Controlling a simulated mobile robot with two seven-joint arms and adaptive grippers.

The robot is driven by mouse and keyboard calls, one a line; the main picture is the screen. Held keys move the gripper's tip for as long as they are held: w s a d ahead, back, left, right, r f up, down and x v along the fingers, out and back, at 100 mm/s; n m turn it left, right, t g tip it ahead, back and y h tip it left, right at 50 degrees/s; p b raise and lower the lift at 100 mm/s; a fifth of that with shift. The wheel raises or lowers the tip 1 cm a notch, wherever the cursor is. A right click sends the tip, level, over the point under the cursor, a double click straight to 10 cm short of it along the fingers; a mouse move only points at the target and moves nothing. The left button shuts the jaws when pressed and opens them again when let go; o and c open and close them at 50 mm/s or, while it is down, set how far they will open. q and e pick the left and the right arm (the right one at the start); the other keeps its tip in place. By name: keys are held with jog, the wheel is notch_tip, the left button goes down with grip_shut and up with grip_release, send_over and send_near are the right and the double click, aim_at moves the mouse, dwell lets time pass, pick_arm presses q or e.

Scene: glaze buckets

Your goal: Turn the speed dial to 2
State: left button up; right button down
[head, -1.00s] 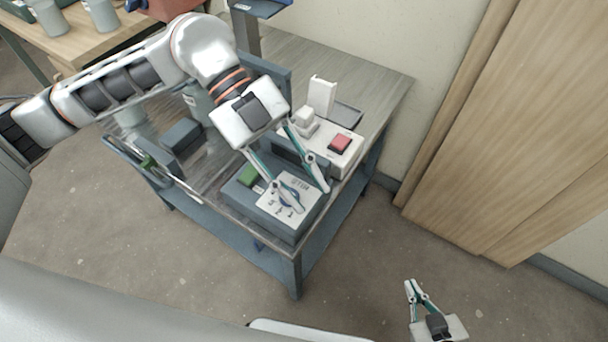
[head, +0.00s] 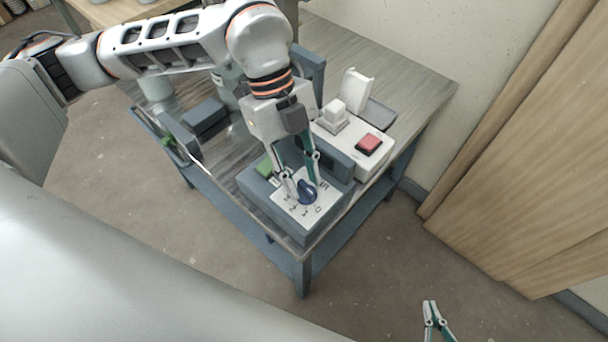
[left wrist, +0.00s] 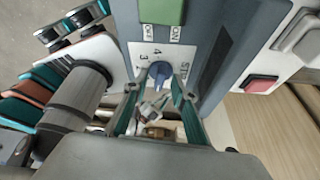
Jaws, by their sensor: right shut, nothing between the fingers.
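The blue speed dial (head: 307,190) sits on a white numbered panel (head: 290,213) on top of a grey control box (head: 322,226). It also shows in the left wrist view (left wrist: 158,73), with the numbers 3 and 4 readable beside it. Which number it points to is not clear. My left gripper (head: 303,188) points down at the panel, its fingers apart on either side of the dial. In the left wrist view the fingers (left wrist: 156,92) flank the dial; contact cannot be told. My right gripper (head: 433,308) is shut and empty, low at the right, away from the table.
A green button (head: 265,165) with ON and OFF labels (left wrist: 176,32) sits beside the panel. A white unit with a red button (head: 369,144) stands behind the box. A dark block (head: 205,117) lies left on the table (head: 420,75). Floor is clear in front.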

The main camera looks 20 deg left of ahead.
pick_arm(q)
jog(key=shift+d+f, duration=0.1)
jog(key=shift+f, duration=0.15)
grip_shut()
jog(key=shift+r, duration=0.1)
